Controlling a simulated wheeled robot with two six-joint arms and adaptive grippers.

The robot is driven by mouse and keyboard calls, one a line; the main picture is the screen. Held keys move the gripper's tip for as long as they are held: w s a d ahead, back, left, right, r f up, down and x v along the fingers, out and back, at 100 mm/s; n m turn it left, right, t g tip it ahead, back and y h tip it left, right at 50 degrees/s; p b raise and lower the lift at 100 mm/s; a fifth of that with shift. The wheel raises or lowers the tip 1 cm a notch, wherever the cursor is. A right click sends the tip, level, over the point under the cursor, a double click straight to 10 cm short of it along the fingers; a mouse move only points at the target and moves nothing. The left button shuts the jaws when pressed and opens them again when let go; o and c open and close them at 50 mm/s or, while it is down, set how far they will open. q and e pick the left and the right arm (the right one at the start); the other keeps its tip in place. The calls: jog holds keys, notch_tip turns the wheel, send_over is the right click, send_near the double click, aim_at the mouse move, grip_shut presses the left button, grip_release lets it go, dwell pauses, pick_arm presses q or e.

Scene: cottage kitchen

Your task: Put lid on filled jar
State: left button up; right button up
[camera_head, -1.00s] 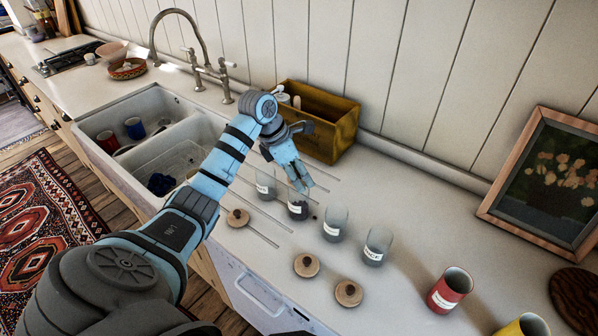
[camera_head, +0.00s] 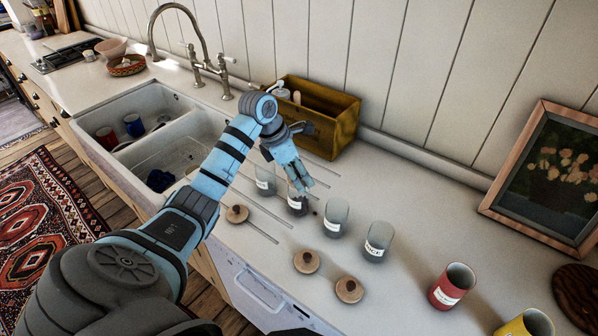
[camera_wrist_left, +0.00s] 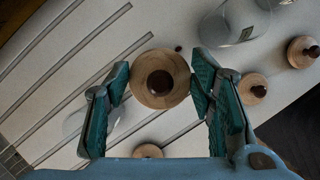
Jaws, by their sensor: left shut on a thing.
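My left gripper (camera_head: 302,188) is shut on a round wooden lid (camera_wrist_left: 150,98) with a dark knob, seen between its fingers in the left wrist view. In the head view the fingers hide this lid. The gripper is right over the labelled glass jar with dark contents (camera_head: 297,208). Whether the lid touches the jar rim cannot be told. Three other wooden lids lie on the counter: one (camera_head: 237,214) left of the jars, two (camera_head: 306,262) (camera_head: 349,290) in front. My right gripper is not in view.
Clear jars stand on both sides: one (camera_head: 265,182) on the left, two (camera_head: 335,220) (camera_head: 378,240) on the right. A yellow wooden box (camera_head: 335,135) stands behind. A red canister (camera_head: 450,287) and picture frame (camera_head: 545,180) are at right; the sink (camera_head: 160,125) is at left.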

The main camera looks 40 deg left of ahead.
pick_arm(q)
jog(key=o, duration=0.7)
jog(key=p+v, duration=0.3)
jog(key=v, duration=0.2)
jog(key=shift+r+p, duration=0.25)
jog(key=shift+p, duration=0.05)
jog(key=v, duration=0.5)
jog(key=shift+s+a+r, duration=0.1)
jog(key=shift+s+r, duration=0.1)
jog(key=shift+r, duration=0.05)
